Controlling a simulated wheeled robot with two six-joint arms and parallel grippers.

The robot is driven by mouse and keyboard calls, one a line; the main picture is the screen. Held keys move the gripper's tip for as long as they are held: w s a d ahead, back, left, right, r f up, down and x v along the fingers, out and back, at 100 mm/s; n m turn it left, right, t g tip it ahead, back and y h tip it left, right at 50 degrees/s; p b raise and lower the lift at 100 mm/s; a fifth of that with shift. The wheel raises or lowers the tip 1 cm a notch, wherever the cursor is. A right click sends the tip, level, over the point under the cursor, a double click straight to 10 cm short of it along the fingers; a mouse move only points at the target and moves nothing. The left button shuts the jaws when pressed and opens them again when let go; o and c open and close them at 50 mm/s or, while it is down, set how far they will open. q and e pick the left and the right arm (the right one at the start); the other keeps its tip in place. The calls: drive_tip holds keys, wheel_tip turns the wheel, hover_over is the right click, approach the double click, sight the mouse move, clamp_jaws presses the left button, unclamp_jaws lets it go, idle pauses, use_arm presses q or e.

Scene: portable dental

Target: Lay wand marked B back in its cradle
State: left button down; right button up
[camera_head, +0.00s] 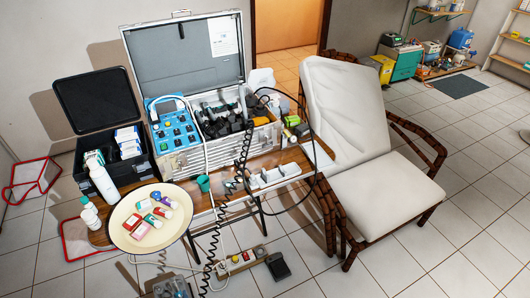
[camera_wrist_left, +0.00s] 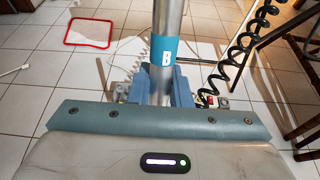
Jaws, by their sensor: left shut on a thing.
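In the left wrist view, my left gripper (camera_wrist_left: 158,88) is shut on a metal wand (camera_wrist_left: 168,18) with a blue band marked B (camera_wrist_left: 165,55). The wand stands roughly upright between the blue-grey fingers, and its lower end is hidden. A white holder (camera_head: 273,178), which looks like the cradle, sits on the table's front right, well above and right of the gripper. My right gripper is not in view.
A black coiled cord (camera_head: 226,210) hangs down in front of the table, right of the gripper. A round tray (camera_head: 128,236) with small boxes stands at the table's left. A power strip (camera_head: 240,260) lies on the floor. The recliner (camera_head: 375,175) stands right of the table.

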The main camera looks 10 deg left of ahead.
use_arm(q)
drive_tip(key=shift+s+a, duration=0.1)
drive_tip(key=shift+s, duration=0.75)
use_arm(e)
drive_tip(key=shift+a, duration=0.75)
